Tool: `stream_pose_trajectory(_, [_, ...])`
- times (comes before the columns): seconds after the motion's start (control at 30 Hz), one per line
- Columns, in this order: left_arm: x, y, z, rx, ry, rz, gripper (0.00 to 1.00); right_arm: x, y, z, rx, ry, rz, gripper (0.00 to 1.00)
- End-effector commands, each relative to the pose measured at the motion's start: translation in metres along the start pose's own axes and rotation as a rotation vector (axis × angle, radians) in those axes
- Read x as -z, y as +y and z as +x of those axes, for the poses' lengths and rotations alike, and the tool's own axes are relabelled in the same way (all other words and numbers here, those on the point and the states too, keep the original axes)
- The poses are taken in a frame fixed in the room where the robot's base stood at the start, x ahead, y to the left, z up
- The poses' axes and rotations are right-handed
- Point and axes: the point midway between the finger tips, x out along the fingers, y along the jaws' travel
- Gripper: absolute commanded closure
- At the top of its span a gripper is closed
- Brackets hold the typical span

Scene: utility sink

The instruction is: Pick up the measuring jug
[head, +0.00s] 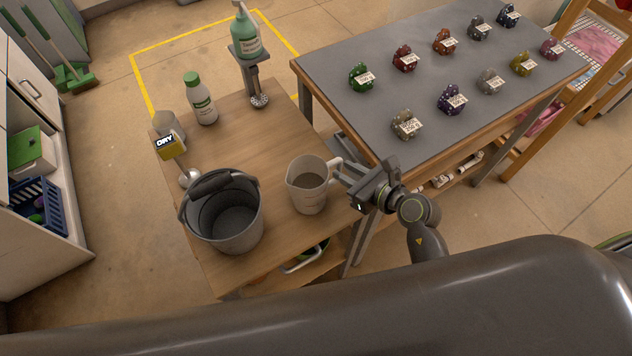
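The measuring jug (308,190) is a pale, translucent jug standing upright on the wooden table, right of the grey bucket. Its handle (336,165) points right, towards my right gripper. My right gripper (343,174) comes in from the right with its fingertips at the handle. The fingers and the handle overlap in the picture, so I cannot tell whether the fingers are apart or closed on it. My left gripper is out of view.
A dark grey bucket (226,222) stands just left of the jug. A DRY sign (167,147), a white bottle (201,104) and a green pump bottle (246,38) are farther back. A grey-topped table (430,75) with several coloured tagged objects stands at the right.

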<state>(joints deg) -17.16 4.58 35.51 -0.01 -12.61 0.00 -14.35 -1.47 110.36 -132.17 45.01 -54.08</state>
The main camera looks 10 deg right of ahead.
Motion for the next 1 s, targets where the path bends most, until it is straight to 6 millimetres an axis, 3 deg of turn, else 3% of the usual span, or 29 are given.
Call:
stream_pose_trajectory(0.33, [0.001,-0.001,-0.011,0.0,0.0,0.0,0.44,-0.005,0.001,0.042,-0.001,0.0,0.001,0.76])
stream_pose_trajectory(0.67, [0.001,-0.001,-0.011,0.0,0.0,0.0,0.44,-0.004,0.001,0.048,0.001,0.0,0.0,0.76])
stream_pose_trajectory(0.87, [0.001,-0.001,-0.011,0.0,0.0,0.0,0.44,-0.004,0.001,0.048,0.0,0.0,0.0,0.99])
stream_pose_trajectory(1.0, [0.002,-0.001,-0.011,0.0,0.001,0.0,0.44,-0.004,0.001,0.048,0.0,0.0,0.0,1.0])
